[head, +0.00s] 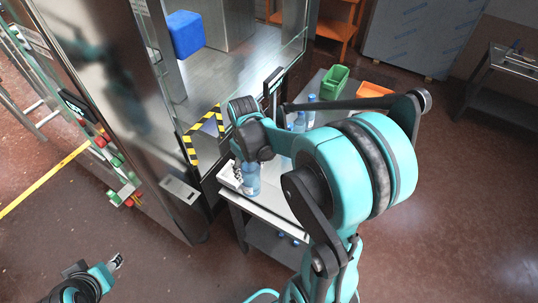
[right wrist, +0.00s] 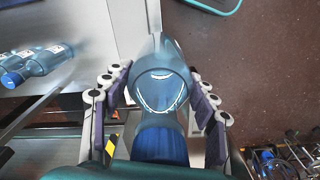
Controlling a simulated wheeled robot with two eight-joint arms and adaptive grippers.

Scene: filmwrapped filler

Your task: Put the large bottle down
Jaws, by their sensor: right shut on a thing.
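The large bottle (head: 251,180), clear blue, is upright in the head view at the left end of the metal table. My right gripper (head: 244,170) is shut on it. In the right wrist view the bottle (right wrist: 160,88) lies between the two finger rows of my right gripper (right wrist: 158,100), with its dark blue cap (right wrist: 160,146) towards the camera. I cannot tell whether its base touches the tabletop. My left gripper (head: 116,262) is at the lower left of the head view, over the floor, away from the bottle; its finger state is unclear.
The metal table (head: 287,212) runs beneath my right arm. A machine with a striped opening (head: 190,148) stands left of the table.

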